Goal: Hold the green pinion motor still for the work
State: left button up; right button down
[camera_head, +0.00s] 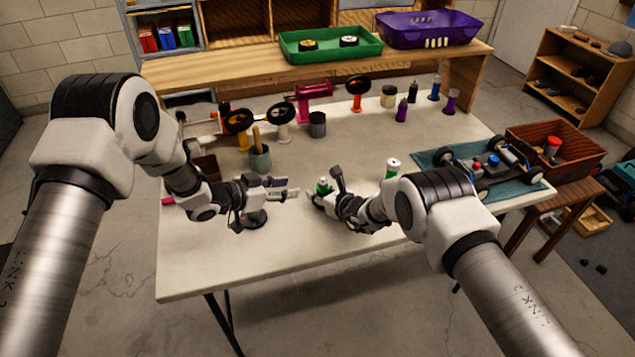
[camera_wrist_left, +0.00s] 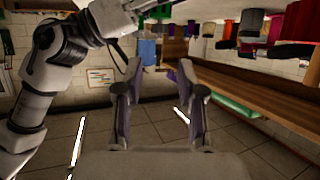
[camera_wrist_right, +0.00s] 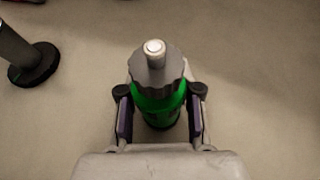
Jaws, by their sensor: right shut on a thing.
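The green pinion motor (camera_head: 323,186) is upright near the middle of the table's front half. In the right wrist view, the motor (camera_wrist_right: 160,92) has a green body, a grey ridged top and a pale shaft pointing up. My right gripper (camera_wrist_right: 160,115) is shut around its green body, one finger on each side; it also shows in the head view (camera_head: 318,197). My left gripper (camera_head: 292,189) is open and empty, just left of the motor, with its fingers pointing right. The left wrist view shows nothing between its fingers (camera_wrist_left: 132,80).
A white and green cylinder (camera_head: 392,167) is right of the motor. A car chassis lies on a teal mat (camera_head: 425,158) at the right. Stands, pots and bottles line the back. The front table strip (camera_head: 240,265) is clear.

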aim_at(322, 182)
pick_arm(q)
jog(key=x, duration=1.1)
jog(key=shift+f, duration=0.1)
grip_shut()
